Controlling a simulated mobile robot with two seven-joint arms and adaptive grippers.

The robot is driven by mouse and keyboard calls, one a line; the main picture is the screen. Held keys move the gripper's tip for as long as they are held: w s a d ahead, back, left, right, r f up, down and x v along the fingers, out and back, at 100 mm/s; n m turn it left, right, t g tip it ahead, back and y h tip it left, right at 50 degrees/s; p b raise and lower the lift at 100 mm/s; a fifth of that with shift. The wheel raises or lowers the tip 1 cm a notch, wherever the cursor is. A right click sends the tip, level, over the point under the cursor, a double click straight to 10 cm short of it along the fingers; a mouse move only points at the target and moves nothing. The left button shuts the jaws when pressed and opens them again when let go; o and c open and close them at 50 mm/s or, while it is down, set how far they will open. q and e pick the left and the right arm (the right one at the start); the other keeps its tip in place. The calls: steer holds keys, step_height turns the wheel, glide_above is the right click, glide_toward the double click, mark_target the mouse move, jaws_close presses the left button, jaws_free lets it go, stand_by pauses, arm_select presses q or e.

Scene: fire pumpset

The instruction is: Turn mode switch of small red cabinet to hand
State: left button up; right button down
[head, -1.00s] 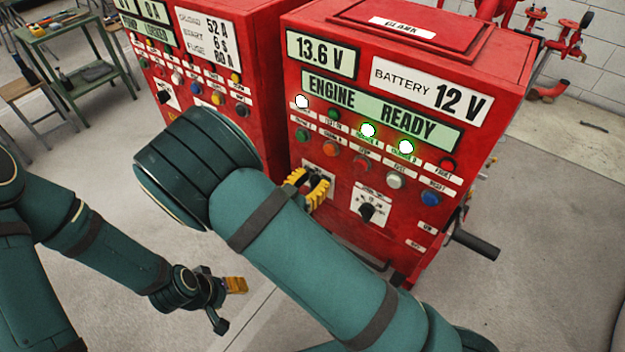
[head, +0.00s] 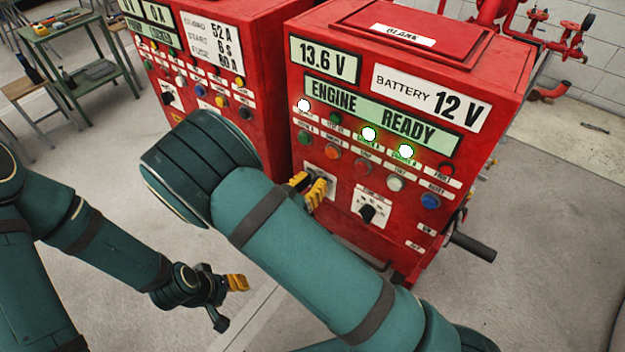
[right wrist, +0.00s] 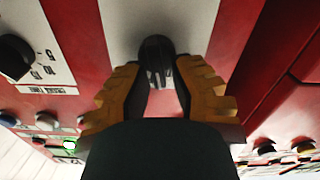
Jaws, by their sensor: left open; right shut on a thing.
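The small red cabinet (head: 345,215) shows "ENGINE READY" and "BATTERY 12 V" on its front. My right gripper (head: 312,188) is at its left switch plate (head: 327,173), the arm crossing in front of the cabinet's lower left. In the right wrist view the yellow fingertips (right wrist: 158,78) are shut on a black switch knob (right wrist: 155,52) on a pale plate. The knob's pointer and label are hidden. A second black knob (head: 367,212) with a label plate stands to the right; it also shows in the right wrist view (right wrist: 14,58). My left gripper (head: 237,283) is open and empty above the floor.
A second red cabinet (head: 235,110) stands close on the left. A crank handle (head: 472,246) sticks out at the right side. A green table (head: 70,35) stands at the back left, red pipes (head: 540,40) at the back right. Floor on the right is open.

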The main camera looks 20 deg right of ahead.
steer(key=n+p, duration=0.1)
steer(key=n, duration=0.2)
steer(key=shift+w+p, duration=0.2)
steer(key=shift+p, duration=0.15)
steer(key=shift+w+f+n+p, duration=0.1)
steer(key=shift+n+p, duration=0.2)
steer(key=shift+n, duration=0.6)
steer(key=shift+w+f+n+p, duration=0.1)
steer(key=shift+n+p, duration=0.2)
steer(key=shift+n, duration=0.6)
steer(key=c, duration=1.1)
jaws_free()
steer(key=shift+o, duration=0.2)
steer(key=shift+d+f, duration=0.1)
steer(key=shift+s+a, duration=0.15)
steer(key=shift+a, duration=0.15)
steer(key=v, duration=0.6)
steer(key=shift+s+a, duration=0.3)
